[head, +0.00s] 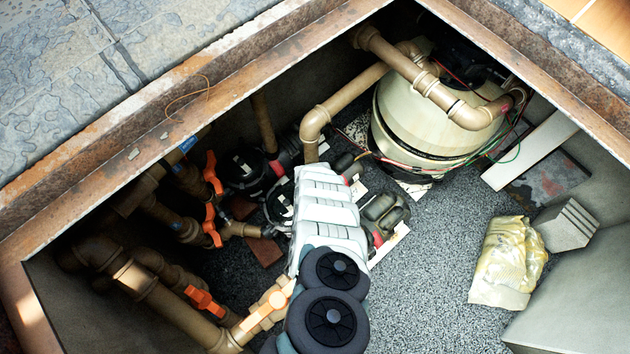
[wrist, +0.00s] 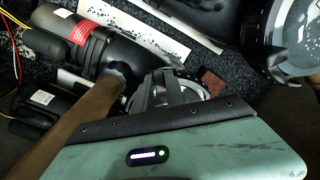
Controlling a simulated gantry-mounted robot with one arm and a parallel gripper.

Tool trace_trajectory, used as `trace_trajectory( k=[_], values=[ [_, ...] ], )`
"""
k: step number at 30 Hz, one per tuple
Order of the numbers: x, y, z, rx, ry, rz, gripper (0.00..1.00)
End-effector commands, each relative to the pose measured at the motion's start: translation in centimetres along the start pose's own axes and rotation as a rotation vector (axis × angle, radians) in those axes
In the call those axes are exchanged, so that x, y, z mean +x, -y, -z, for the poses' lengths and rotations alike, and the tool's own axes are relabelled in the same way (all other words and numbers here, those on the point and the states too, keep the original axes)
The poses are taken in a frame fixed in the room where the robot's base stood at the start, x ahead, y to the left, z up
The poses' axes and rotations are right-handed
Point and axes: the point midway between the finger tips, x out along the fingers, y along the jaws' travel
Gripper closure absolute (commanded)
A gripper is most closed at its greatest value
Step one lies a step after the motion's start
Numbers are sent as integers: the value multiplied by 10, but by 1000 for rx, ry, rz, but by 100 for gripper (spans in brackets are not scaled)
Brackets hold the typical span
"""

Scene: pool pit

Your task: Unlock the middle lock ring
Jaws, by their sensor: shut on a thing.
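The middle lock ring (wrist: 210,88) is partly visible in the wrist view, a dark ring around a clear lid, largely covered by my gripper. My gripper (wrist: 165,92) is shut on it, with its grey fingers over the lid. In the head view the middle pump's lid area (head: 277,205) shows at the left edge of my white arm, and my arm hides the fingertips there. A neighbouring lock ring with a clear lid (wrist: 299,42) is at the upper right of the wrist view. How far the middle ring is turned cannot be told.
Tan pipes with orange valve handles (head: 211,225) stand left of the pumps. A brown pipe (wrist: 85,120) passes close by my gripper. A large cream filter tank (head: 430,125) stands at the back.

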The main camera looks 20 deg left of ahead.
Motion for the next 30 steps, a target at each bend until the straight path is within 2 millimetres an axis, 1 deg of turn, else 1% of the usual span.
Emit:
trace_trajectory(
  k=[11,12,19,26,30],
  values=[
    [1,0,0,-7,0,-2,100],
    [1,0,0,-7,0,-2,82],
    [1,0,0,-5,0,-2,63],
    [0,0,1,-4,0,-1,63],
    [-7,-2,1,-4,0,-3,63]
  ],
)
